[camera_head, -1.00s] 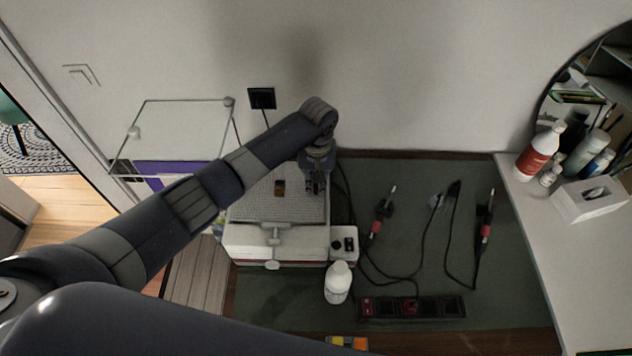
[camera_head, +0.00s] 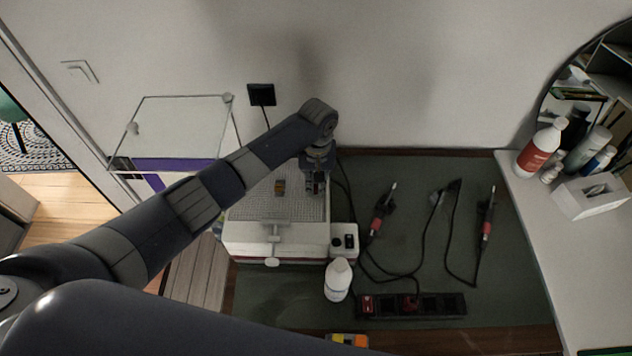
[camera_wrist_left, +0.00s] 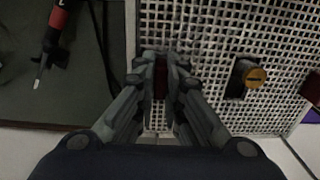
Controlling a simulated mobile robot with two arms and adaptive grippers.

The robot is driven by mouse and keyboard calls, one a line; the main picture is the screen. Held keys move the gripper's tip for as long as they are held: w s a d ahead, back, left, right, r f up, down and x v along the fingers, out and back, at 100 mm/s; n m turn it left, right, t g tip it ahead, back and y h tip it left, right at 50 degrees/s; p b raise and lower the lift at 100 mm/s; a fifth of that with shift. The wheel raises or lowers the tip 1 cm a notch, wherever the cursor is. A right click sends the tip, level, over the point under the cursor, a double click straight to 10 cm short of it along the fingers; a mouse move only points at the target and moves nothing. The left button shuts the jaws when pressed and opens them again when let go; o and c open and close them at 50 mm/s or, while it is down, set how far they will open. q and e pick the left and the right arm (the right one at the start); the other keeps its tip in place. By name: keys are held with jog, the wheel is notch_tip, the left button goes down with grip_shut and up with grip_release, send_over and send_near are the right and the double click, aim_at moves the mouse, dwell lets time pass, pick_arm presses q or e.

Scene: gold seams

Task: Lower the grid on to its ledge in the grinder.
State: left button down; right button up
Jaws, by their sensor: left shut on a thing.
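The white mesh grid (camera_head: 300,207) lies over the top of the white grinder (camera_head: 275,241), near its back. In the left wrist view the grid (camera_wrist_left: 205,50) fills the upper right. A brass-tipped grinding bit (camera_wrist_left: 255,77) shows through an opening in it. My left gripper (camera_head: 316,188) is at the grid's right rear part in the head view. In the left wrist view my left gripper (camera_wrist_left: 160,72) is shut on a dark reddish tab at the grid's edge. The ledge is hidden, and I cannot tell whether the grid touches it. My right gripper is not in view.
A clear shield frame (camera_head: 180,128) stands behind the grinder on the left. A white bottle (camera_head: 338,280) stands in front. Two soldering irons (camera_head: 381,212) (camera_head: 487,222), cables and a power strip (camera_head: 412,305) lie on the green mat (camera_head: 430,260) to the right.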

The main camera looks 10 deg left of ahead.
pick_arm(q)
jog(key=shift+f, duration=0.1)
jog(key=c, duration=1.6)
grip_release()
notch_tip(320, 180, up, 3)
jog(key=p, duration=0.3)
jog(key=shift+f, duration=0.15)
jog(key=shift+r+p, duration=0.75)
jog(key=shift+r, duration=1.45)
